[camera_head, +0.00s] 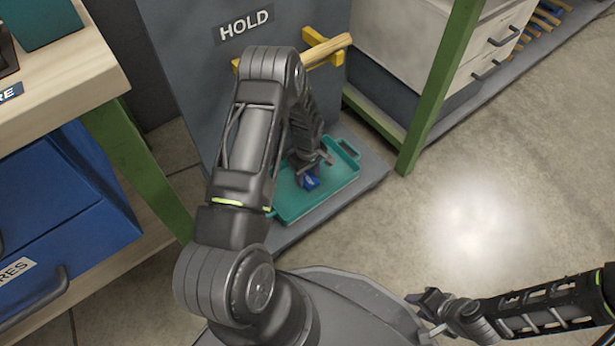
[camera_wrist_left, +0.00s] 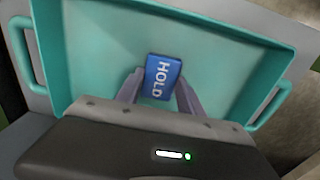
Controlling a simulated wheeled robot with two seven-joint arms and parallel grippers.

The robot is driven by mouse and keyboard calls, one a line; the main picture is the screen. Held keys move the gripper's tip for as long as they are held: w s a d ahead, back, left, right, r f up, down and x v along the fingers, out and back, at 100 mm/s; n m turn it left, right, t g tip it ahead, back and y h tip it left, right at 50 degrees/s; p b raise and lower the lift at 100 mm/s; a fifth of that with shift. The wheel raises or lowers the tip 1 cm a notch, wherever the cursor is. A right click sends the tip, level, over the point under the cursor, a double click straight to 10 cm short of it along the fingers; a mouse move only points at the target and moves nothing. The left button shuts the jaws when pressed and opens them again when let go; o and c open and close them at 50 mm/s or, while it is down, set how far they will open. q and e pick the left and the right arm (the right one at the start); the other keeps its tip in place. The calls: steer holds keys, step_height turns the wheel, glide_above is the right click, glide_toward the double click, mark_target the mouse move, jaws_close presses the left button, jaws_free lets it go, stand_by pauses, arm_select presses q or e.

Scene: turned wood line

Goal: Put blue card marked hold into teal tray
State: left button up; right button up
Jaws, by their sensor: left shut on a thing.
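The blue card marked HOLD (camera_wrist_left: 162,77) is between the fingers of my left gripper (camera_wrist_left: 160,90), which is shut on it. I cannot tell whether the card touches the tray floor. My right gripper (camera_head: 427,308) is at the lower right, apart from the tray; its jaw opening is unclear.
A grey panel with a HOLD sign (camera_head: 245,25) stands behind the tray. A yellow bracket holds a wooden piece (camera_head: 325,50) above it. Green bench legs (camera_head: 440,85) stand to the right, and a blue drawer (camera_head: 60,210) is at left. Floor at right is clear.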

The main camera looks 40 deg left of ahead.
mark_target(308, 179)
arm_select(q)
steer(key=shift+f, duration=0.2)
steer(key=o, duration=1.3)
steer(key=shift+r, duration=0.1)
steer(key=shift+r+p, duration=0.3)
steer(key=shift+r, duration=0.2)
step_height(308, 179, up, 7)
steer(key=p, duration=0.4)
steer(key=shift+f, duration=0.1)
arm_select(e)
steer(key=v, duration=0.5)
steer(key=shift+s+d, duration=0.1)
steer(key=shift+d, duration=0.05)
arm_select(q)
steer(key=shift+d, duration=0.1)
